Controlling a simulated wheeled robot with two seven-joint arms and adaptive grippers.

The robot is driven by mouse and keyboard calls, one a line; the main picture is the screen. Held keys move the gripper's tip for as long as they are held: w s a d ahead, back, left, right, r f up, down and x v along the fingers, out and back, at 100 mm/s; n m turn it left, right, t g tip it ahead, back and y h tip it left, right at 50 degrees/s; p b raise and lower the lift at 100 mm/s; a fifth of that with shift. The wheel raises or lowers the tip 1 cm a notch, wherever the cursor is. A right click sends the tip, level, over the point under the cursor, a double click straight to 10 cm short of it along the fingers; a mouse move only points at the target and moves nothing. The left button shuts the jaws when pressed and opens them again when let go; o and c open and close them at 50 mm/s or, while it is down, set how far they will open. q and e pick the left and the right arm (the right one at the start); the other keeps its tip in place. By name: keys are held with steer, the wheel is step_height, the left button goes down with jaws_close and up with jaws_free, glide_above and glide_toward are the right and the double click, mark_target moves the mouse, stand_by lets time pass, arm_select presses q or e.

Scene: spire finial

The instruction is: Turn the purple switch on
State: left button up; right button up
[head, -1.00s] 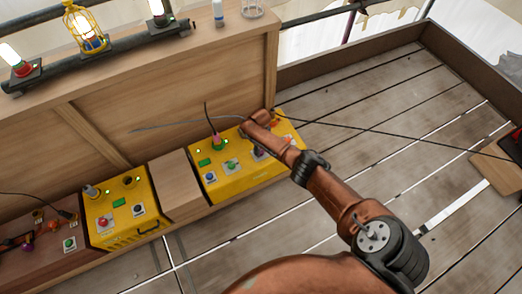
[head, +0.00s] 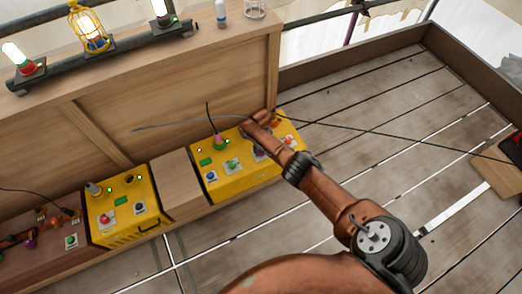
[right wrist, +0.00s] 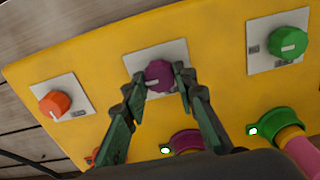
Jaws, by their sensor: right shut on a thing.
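The purple switch (right wrist: 159,75) is a round knob on a pale square plate on a yellow control box (right wrist: 100,65). A white mark shows on its lower left part. My right gripper (right wrist: 163,80) is shut on the knob, with one dark green finger on each side of it. In the head view my copper-coloured right arm reaches over the right part of the yellow box (head: 222,187) and hides most of the purple switch and the gripper. My left gripper is in neither view.
An orange knob (right wrist: 54,103) and a green knob (right wrist: 289,45) flank the purple one. Sockets with lit green lamps and a pink plug (right wrist: 300,152) are close below the fingers. A second yellow box (head: 123,215) stands left. Lamps (head: 90,35) sit on the ledge above.

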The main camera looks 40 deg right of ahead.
steer(key=shift+s+f, duration=0.1)
steer(key=o, duration=1.2)
steer(key=shift+c, duration=0.2)
step_height(320, 180, up, 12)
stand_by(0.3)
